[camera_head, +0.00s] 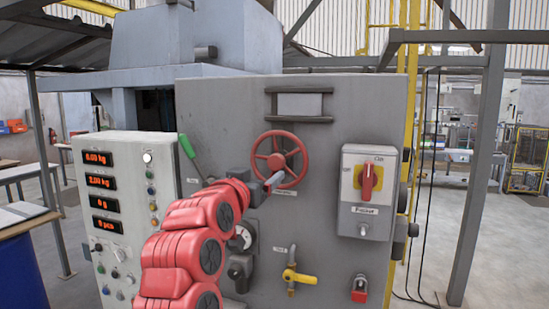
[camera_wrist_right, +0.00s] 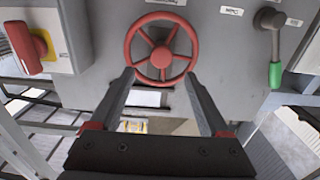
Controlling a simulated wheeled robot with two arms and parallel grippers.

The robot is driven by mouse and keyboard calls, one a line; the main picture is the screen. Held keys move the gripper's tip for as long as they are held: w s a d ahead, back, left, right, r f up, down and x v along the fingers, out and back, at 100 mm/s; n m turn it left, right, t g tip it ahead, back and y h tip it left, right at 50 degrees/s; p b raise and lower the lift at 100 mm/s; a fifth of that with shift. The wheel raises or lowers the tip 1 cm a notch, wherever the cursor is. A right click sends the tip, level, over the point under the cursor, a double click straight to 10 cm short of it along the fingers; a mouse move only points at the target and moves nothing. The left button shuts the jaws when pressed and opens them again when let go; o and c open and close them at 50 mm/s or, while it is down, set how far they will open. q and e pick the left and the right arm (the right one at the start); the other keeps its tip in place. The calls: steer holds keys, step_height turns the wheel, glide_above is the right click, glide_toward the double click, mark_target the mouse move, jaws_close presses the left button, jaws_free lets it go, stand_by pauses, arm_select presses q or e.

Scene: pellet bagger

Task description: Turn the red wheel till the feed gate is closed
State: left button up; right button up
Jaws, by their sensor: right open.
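The red wheel (camera_head: 297,165) is a spoked handwheel on the grey front panel of the machine; its lower-left part is partly covered by my right gripper in the head view. In the wrist view the whole red wheel (camera_wrist_right: 161,81) shows, upside down to the head view. My right gripper (camera_head: 275,181) is open, its fingers pointing at the wheel. In the wrist view its two fingertips (camera_wrist_right: 157,76) lie apart, over the rim side nearest the gripper, with nothing between them but the wheel behind. Contact cannot be told. The feed gate cannot be made out. My left gripper is out of view.
A green-handled lever (camera_head: 188,146) is left of the wheel. A red rotary switch (camera_head: 368,182) on a yellow plate is to the right. A yellow valve handle (camera_head: 298,276), a red padlock (camera_head: 360,288) and a display cabinet (camera_head: 102,205) stand around my right arm.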

mark_target(275, 163)
steer(key=p+x, duration=0.3)
steer(key=x, duration=0.7)
steer(key=shift+w+r, duration=0.1)
steer(key=shift+r, duration=0.05)
steer(key=shift+w+p, duration=0.4)
steer(key=shift+w, duration=0.15)
steer(key=shift+c, duration=0.3)
jaws_close()
